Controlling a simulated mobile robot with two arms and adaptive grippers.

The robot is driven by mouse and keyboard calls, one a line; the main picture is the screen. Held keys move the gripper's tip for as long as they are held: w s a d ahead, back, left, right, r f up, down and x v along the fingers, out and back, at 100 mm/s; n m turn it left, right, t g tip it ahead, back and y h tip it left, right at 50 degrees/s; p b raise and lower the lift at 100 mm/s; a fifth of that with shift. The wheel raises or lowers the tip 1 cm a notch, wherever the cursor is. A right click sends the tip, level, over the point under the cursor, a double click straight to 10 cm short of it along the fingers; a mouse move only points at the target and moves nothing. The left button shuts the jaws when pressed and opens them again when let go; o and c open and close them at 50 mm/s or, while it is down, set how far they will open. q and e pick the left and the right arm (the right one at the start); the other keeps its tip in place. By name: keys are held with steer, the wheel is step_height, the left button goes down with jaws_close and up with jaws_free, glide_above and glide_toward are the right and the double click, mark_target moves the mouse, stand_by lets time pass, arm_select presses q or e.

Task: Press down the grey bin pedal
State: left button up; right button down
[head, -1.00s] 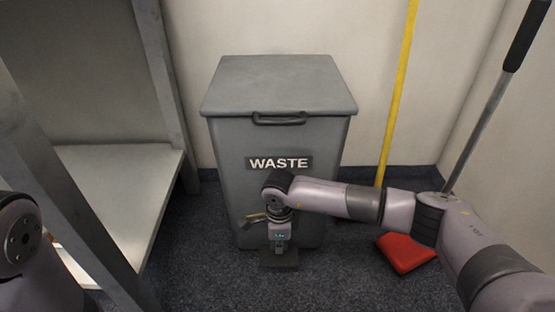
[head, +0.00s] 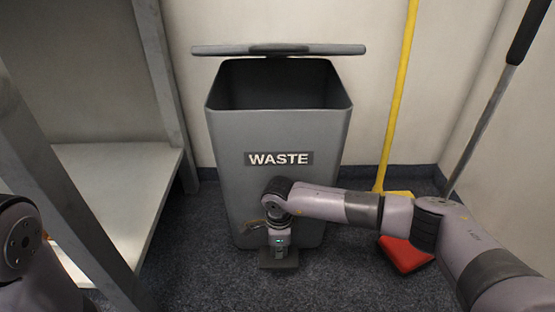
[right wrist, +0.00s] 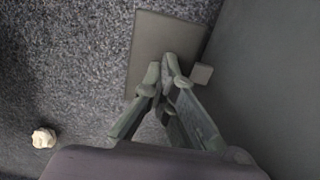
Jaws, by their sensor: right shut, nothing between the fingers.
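The grey bin (head: 235,190), marked WASTE, stands upright against the back wall. Its lid (head: 225,50) is raised and the dark inside shows. The pedal (head: 279,265) sticks out low at the bin's front; in the right wrist view the pedal (right wrist: 150,45) is a flat grey plate. My right gripper (head: 279,256) points down at the pedal with its fingers shut and empty. The fingertips (right wrist: 165,75) appear over the plate and seem to touch it. My left arm shows at the lower left, but its gripper is out of view.
A metal shelf (head: 110,185) stands on the left. A yellow pole (head: 397,100), a red dustpan-like piece (head: 403,254) and a black-handled pole (head: 485,125) are on the right. A small pale object (right wrist: 44,137) lies on the dark floor.

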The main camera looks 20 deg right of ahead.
steer(key=shift+f+b, duration=1)
steer(key=shift+f, duration=0.95)
steer(key=shift+r, duration=0.2)
step_height(320, 180, up, 9)
steer(key=p, duration=0.8)
